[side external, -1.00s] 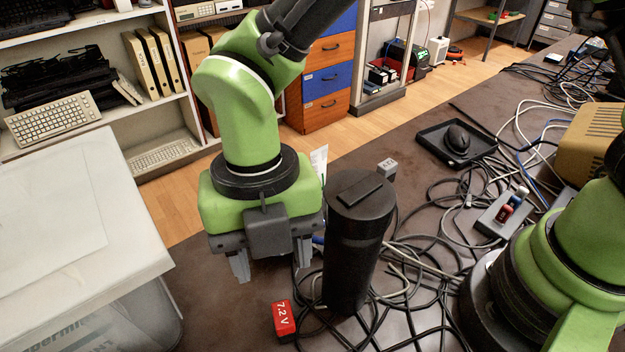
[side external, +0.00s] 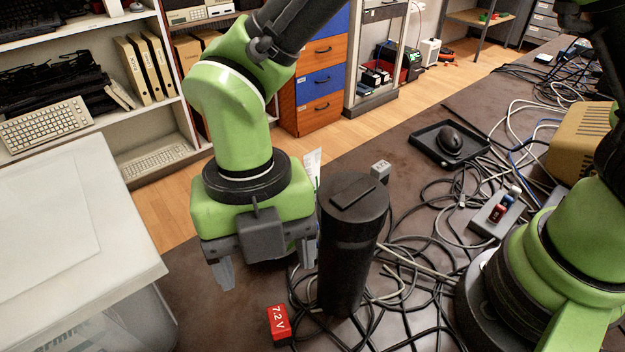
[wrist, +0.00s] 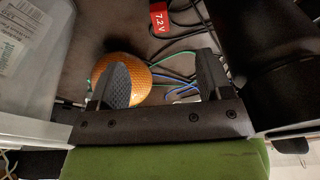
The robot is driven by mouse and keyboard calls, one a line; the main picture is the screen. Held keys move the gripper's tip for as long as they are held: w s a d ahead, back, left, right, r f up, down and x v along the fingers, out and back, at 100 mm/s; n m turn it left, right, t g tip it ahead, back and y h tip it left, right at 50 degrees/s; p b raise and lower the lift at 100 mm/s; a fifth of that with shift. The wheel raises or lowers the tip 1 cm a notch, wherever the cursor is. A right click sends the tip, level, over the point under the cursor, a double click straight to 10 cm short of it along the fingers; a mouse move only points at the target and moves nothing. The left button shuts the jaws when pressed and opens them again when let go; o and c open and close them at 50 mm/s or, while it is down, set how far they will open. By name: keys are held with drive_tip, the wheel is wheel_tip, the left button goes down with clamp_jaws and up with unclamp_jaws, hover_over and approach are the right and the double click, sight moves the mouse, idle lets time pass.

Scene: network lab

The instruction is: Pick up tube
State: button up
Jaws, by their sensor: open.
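A tall black capped cylinder (side external: 352,250), the likeliest tube, stands upright on the dark table in the side view. A black body (wrist: 285,85) at the right of the wrist view seems to be the same one. My gripper (side external: 266,262) is just left of it, pointing down, open with its fingers apart. In the wrist view my gripper (wrist: 165,80) has nothing clamped between its fingers. A textured orange ball (wrist: 133,72) shows below and between them; it is hidden in the side view.
A red 7.2 V block (side external: 278,322) lies near the cylinder's foot. Loose cables (side external: 400,290) surround the cylinder. A white-topped case (side external: 75,225) stands at the left. A grey holder (side external: 490,222) with small red and blue items and a black tray (side external: 425,138) lie farther right.

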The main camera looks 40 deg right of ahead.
drive_tip(key=shift+r, duration=0.1)
wheel_tip(320, 180, up, 13)
drive_tip(key=m+t, duration=0.1)
drive_tip(key=m, duration=3.1)
hover_over(313, 151)
drive_tip(key=shift+t+h, duration=0.3)
drive_tip(key=shift+h, duration=0.1)
wheel_tip(313, 151, down, 15)
drive_tip(key=shift+d+r, duration=0.1)
drive_tip(key=shift+r, duration=0.05)
drive_tip(key=shift+f, duration=2.8)
drive_tip(key=shift+c, duration=0.4)
